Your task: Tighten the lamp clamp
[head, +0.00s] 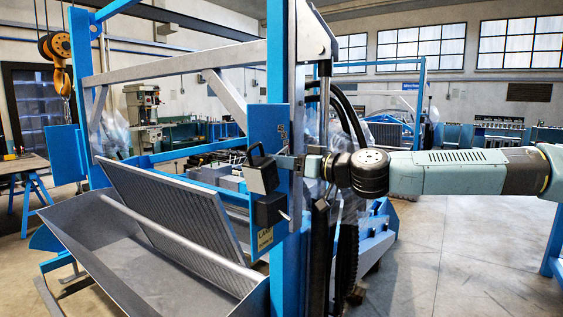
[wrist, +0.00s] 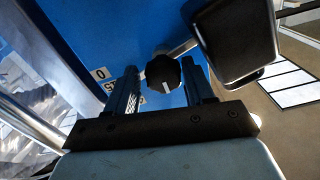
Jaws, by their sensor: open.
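The clamp knob (wrist: 164,74) is black and lobed with a pale mark on its face. It shows in the wrist view in front of a blue panel, on a metal rod. My gripper (wrist: 160,68) is open, with one finger on each side of the knob; contact cannot be told. A black lamp-like housing (wrist: 238,42) is at the upper right, close to the right finger. In the head view my gripper (head: 284,162) reaches in from the right to the blue post. A black box-shaped head (head: 262,178) is just left of it. The knob cannot be made out there.
A blue post (head: 282,255) with a yellow label (head: 265,238) stands behind the boxes. A second black box (head: 270,210) sits lower on it. A sieve panel (head: 165,205) leans over a grey trough (head: 95,245) at left. Open floor (head: 440,270) is at right.

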